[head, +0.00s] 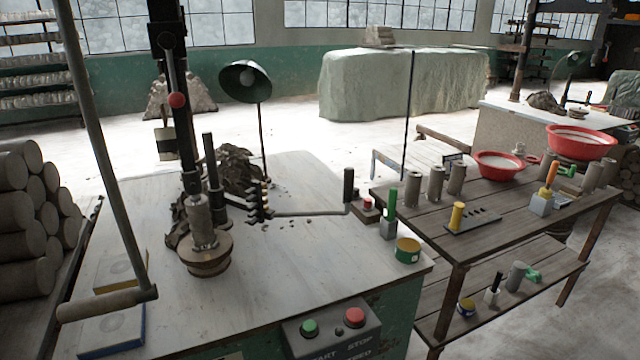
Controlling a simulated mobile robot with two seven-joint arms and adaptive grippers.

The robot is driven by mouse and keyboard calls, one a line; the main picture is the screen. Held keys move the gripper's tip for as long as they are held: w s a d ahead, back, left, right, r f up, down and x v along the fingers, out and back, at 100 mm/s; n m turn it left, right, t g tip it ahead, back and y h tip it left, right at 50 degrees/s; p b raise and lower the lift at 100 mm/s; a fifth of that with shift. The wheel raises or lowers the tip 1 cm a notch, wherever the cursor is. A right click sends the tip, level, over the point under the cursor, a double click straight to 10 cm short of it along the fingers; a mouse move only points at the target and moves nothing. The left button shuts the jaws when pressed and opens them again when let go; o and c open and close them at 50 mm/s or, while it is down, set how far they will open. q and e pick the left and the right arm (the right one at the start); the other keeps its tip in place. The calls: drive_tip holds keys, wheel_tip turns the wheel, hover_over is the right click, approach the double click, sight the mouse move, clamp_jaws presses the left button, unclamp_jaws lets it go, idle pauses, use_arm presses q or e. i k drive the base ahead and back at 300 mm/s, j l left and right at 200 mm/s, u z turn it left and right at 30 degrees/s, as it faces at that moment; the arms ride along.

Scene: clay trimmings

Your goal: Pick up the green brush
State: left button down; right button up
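A green-handled tool (392,202), which looks like the green brush, stands upright in a small grey block (388,230) near the right edge of the worktable (330,255). Its lower end is hidden inside the block. A green tin with a yellow label (407,250) stands just in front of it. Other green items show on the side table (566,170) and on its lower shelf (533,275); they are too small to identify surely. Neither of my grippers is in view.
A press with clay on a round base (206,255) stands on the worktable's left. A dark post (348,186) and red button (367,203) stand behind the green tool. The slatted side table (490,235) holds cylinders and red bowls (500,165). The worktable's front middle is clear.

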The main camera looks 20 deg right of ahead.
sight(393, 191)
drive_tip(key=z, duration=1.15)
